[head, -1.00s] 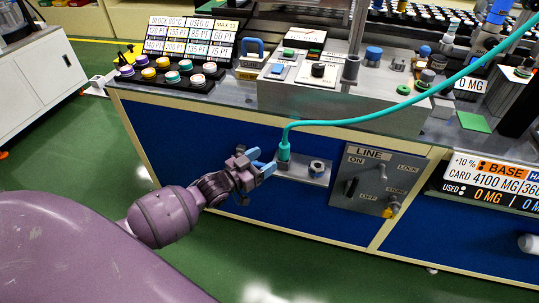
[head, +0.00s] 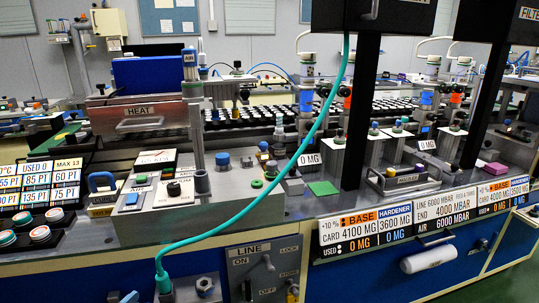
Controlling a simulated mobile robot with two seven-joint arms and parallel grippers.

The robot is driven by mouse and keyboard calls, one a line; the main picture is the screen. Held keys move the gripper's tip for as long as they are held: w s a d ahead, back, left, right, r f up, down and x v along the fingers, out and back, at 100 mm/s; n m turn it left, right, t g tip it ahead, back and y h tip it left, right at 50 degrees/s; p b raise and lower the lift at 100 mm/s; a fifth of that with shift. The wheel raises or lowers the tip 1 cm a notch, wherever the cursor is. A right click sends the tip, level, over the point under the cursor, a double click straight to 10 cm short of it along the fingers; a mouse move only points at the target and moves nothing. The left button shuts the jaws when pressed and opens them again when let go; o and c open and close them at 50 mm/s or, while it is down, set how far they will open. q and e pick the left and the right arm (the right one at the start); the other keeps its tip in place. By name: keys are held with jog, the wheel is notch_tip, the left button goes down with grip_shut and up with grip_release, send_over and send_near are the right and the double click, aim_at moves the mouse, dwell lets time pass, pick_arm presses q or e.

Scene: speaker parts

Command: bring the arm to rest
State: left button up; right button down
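Only a light-blue fingertip of my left gripper (head: 130,297) shows, at the bottom edge of the head view. It is left of the teal plug (head: 162,283), with a gap between them. The rest of this gripper and its arm are cut off, so its opening cannot be seen. The teal hose (head: 262,212) runs from the plug up to the right and rises past the black post. My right gripper is not in view.
The LINE panel (head: 262,270) with its lever and the round fitting (head: 204,286) are on the bench front. A grey control box (head: 160,205), a blue-handled block (head: 102,188) and coloured caps (head: 39,233) crowd the bench edge. Display boards (head: 365,232) hang at the right.

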pick_arm(q)
jog(key=s+d+f+n+g+y+p, duration=0.2)
jog(key=s, duration=1.1)
jog(key=s+d+f+n+g+y+p, duration=0.1)
jog(key=s+d+f+g+y, duration=0.1)
jog(key=s, duration=1.2)
jog(key=shift+d+f+n+g+y+p, duration=0.2)
jog(key=shift+f+n+g+y+p, duration=0.1)
jog(key=shift+f+n+g+p, duration=0.15)
jog(key=shift+w, duration=0.1)
